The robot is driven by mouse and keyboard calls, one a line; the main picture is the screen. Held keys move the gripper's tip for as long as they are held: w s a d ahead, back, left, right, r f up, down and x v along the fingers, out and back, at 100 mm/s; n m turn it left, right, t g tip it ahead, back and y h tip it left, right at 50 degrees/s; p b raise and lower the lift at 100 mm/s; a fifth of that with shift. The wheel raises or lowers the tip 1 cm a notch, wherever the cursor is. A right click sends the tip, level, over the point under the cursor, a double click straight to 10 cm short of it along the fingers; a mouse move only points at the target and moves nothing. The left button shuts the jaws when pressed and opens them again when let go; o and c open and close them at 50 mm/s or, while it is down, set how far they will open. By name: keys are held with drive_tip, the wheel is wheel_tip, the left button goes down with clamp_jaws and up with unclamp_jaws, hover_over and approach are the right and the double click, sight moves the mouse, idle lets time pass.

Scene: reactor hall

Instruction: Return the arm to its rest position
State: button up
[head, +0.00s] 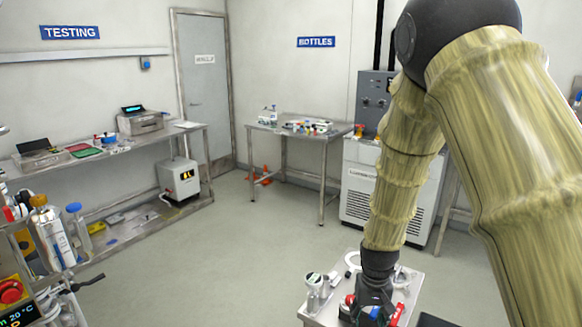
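My arm fills the right side of the head view, a thick yellow-green striped arm with a black joint at the top. It bends at the top and its forearm hangs down. My gripper (371,308) is dark and points down at the bottom of the view, over or beside items on a small grey surface. Its fingertips are not clear against the dark and red parts around them. I cannot tell whether it is open or holds anything.
The grey surface (325,317) below my gripper carries small items, including a white-lidded jar (314,285). A bench (200,131) runs along the left wall. A table (283,131) stands under the BOTTLES sign. A white cabinet (357,180) stands behind my arm. The middle floor is clear.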

drive_tip(key=s+d+f, duration=0.3)
drive_tip(key=s+f, duration=1)
drive_tip(key=f, duration=0.5)
drive_tip(key=s+f, duration=0.5)
drive_tip(key=s, duration=0.6)
drive_tip(key=s+f+b, duration=0.1)
drive_tip(key=s+f, duration=0.3)
drive_tip(key=s, duration=0.7)
drive_tip(key=shift+f, duration=0.4)
drive_tip(key=shift+c, duration=0.4)
